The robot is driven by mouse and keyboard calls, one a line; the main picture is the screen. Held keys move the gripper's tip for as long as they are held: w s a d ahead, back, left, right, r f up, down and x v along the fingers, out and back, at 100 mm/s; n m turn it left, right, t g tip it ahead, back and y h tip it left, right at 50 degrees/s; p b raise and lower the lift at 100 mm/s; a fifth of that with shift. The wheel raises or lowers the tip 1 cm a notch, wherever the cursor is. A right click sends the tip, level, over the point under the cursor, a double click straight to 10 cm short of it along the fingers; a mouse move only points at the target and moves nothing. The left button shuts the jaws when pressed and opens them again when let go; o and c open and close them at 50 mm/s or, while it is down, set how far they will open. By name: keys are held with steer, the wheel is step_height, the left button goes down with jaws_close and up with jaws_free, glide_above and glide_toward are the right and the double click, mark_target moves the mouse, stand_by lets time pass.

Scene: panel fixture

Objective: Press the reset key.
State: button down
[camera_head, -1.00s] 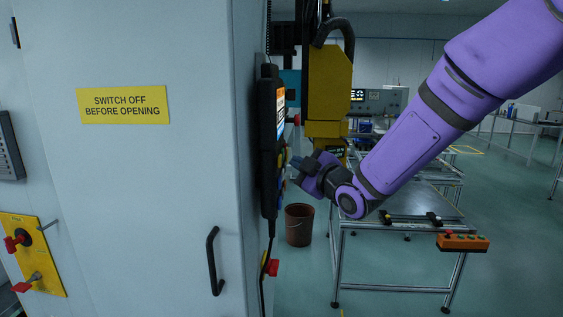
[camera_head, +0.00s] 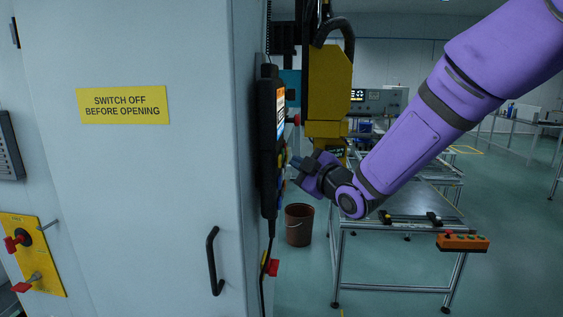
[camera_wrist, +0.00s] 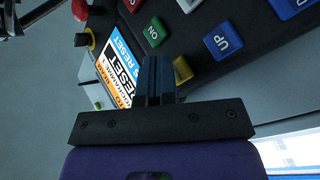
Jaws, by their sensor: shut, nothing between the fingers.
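A black control pendant (camera_head: 267,140) hangs on the side of the grey cabinet, its face seen edge-on in the head view. In the wrist view its screen (camera_wrist: 117,72) shows large RESET lettering. A green key (camera_wrist: 154,32) reading ON, a blue UP key (camera_wrist: 223,40) and a yellow key (camera_wrist: 182,69) show beside it. The yellow key's label is not readable and my fingers partly cover it. No key is clearly readable as reset. My gripper (camera_wrist: 155,62) is shut and empty, its tips between the screen and the yellow key, below the green key. I cannot tell whether they touch.
A red mushroom button (camera_wrist: 80,9) sits at the pendant's end. In the head view, a yellow machine part (camera_head: 330,90) hangs behind my gripper. A metal table (camera_head: 400,205) with an orange button box (camera_head: 462,242) and a brown bucket (camera_head: 299,225) stand beyond.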

steer(key=shift+a, duration=0.2)
steer(key=shift+a, duration=0.2)
steer(key=shift+a, duration=0.45)
stand_by(1.0)
steer(key=shift+d, duration=0.85)
steer(key=shift+s+d, duration=0.1)
steer(key=shift+d, duration=2.4)
